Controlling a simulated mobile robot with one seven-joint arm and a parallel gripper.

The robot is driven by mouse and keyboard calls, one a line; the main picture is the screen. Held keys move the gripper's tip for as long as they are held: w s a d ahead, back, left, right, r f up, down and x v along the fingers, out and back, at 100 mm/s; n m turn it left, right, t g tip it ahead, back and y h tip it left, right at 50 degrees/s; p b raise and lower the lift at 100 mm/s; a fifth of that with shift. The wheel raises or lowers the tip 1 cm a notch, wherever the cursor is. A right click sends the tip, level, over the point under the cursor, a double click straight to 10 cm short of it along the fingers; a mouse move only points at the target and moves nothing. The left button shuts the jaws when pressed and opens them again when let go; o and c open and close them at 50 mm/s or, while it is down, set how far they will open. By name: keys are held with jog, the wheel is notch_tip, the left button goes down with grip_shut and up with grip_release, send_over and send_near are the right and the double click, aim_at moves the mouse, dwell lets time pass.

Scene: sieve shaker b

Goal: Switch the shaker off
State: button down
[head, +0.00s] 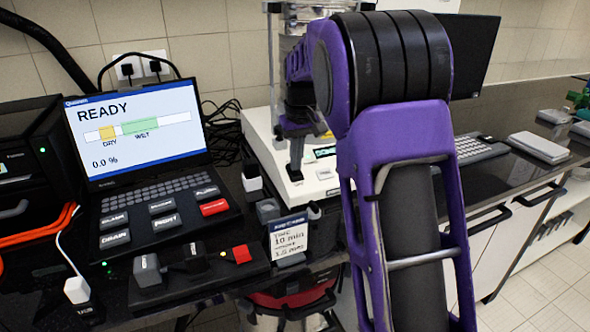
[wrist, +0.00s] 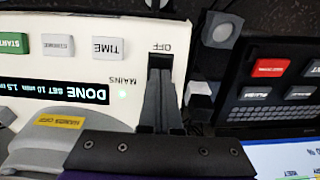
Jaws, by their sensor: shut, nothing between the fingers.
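The shaker is a white-fronted machine (head: 262,140), partly hidden behind my arm in the head view. Its panel (wrist: 150,22) fills the left of the wrist view, upside down. The display (wrist: 62,92) reads DONE, with a set time of 10 min. In the head view my gripper (head: 296,172) points down at the panel.
TIME (wrist: 110,47) and START (wrist: 13,43) buttons sit on the same panel. A laptop-like unit (head: 140,120) showing READY stands at the left. A card (head: 288,240) reading 10 min stands in front of the shaker. A keyboard (head: 478,148) lies to the right.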

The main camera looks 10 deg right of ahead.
aim_at(296, 173)
jog(key=shift+f, duration=0.5)
jog(key=shift+r, duration=0.15)
notch_tip(296, 173, up, 7)
jog(key=p, duration=0.6)
dwell(0.3)
